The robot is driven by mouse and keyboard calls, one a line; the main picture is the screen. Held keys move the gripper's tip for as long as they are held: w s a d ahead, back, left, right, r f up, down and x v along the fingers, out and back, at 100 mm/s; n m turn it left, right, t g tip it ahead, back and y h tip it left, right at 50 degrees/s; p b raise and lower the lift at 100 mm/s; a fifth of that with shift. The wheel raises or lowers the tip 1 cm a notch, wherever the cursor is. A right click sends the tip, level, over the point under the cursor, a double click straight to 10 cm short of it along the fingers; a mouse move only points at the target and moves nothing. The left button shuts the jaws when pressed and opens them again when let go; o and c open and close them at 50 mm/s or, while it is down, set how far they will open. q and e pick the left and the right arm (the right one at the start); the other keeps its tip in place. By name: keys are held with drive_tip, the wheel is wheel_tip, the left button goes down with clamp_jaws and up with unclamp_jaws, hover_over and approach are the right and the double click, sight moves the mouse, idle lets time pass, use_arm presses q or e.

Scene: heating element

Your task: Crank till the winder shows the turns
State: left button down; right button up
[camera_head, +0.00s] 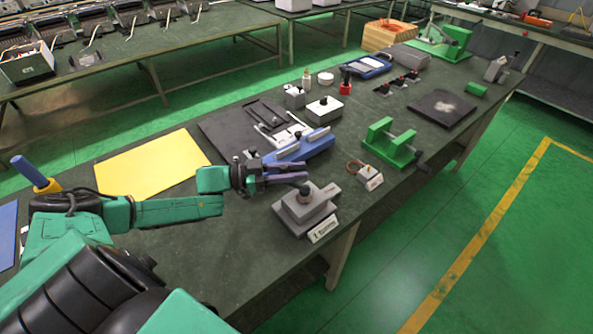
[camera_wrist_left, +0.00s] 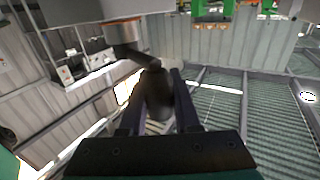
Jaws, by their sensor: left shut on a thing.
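The winder looks to be the grey stepped block (camera_head: 305,212) near the table's front edge, with a white label plate (camera_head: 323,230) on its front; I cannot read the label reliably. A dark crank knob (camera_head: 304,190) stands over its top. My left gripper (camera_head: 301,183) reaches in from the left, with its fingers at the knob. In the left wrist view, the dark crank handle (camera_wrist_left: 157,92) sits between the two fingers of the gripper (camera_wrist_left: 160,105), and a dark arm (camera_wrist_left: 135,57) runs from it to a brown round part (camera_wrist_left: 124,32). My right gripper is out of view.
A blue tool (camera_head: 305,147) lies just behind the gripper. A green stand with a rod (camera_head: 388,145) and a small block with a copper ring (camera_head: 370,178) stand to the right. A yellow sheet (camera_head: 150,168) lies at left. The table's front edge is close to the grey block.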

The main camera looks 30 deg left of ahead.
use_arm(q)
drive_tip(key=c, duration=0.6)
unclamp_jaws()
drive_tip(key=p+v, duration=0.1)
drive_tip(key=v, duration=1.3)
drive_tip(key=shift+s+a, duration=0.1)
drive_tip(key=shift+s, duration=0.15)
